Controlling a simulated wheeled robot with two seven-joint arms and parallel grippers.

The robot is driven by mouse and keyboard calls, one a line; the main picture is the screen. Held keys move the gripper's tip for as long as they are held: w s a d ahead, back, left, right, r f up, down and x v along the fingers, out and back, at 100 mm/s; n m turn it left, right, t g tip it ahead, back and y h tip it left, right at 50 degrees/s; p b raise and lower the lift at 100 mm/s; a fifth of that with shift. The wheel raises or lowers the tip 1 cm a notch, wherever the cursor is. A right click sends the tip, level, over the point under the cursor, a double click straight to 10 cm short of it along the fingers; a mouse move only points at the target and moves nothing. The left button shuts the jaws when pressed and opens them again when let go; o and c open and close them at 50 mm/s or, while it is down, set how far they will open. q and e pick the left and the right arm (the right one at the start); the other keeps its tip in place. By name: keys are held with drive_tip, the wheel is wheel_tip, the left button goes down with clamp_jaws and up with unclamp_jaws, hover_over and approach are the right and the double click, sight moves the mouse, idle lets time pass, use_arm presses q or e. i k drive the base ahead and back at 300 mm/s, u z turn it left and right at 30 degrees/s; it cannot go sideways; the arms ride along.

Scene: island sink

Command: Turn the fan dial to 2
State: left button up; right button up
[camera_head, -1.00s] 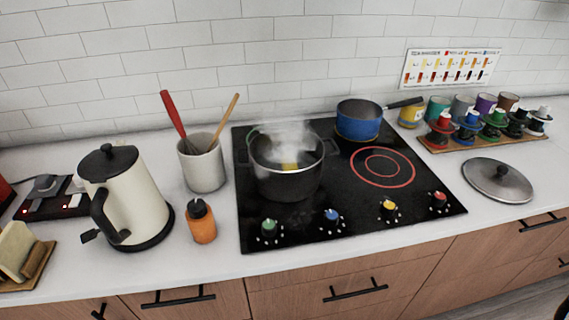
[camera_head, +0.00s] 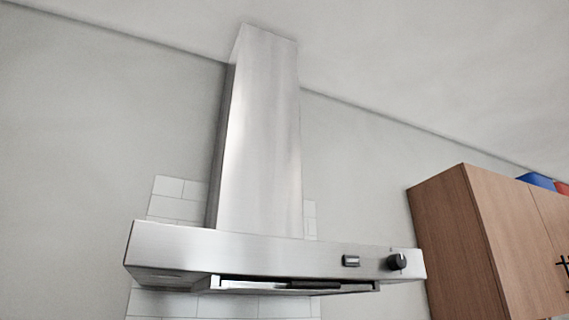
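The fan dial (camera_head: 397,262) is a round black knob at the right end of the front panel of a steel range hood (camera_head: 220,246). It has a light mark near its right side. The numbers around it are too small to read, so I cannot tell its setting. Neither of my grippers is in view.
A wooden wall cabinet (camera_head: 462,245) hangs to the right of the hood, with blue (camera_head: 537,181) and red things on top. The steel chimney (camera_head: 259,140) rises to the ceiling. The space in front of the hood looks clear.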

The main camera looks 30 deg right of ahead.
sight(396, 262)
drive_tip(key=z, duration=0.5)
drive_tip(key=k, duration=0.85)
drive_tip(key=z, duration=1.95)
drive_tip(key=i, duration=1.15)
drive_tip(key=u, duration=2.3)
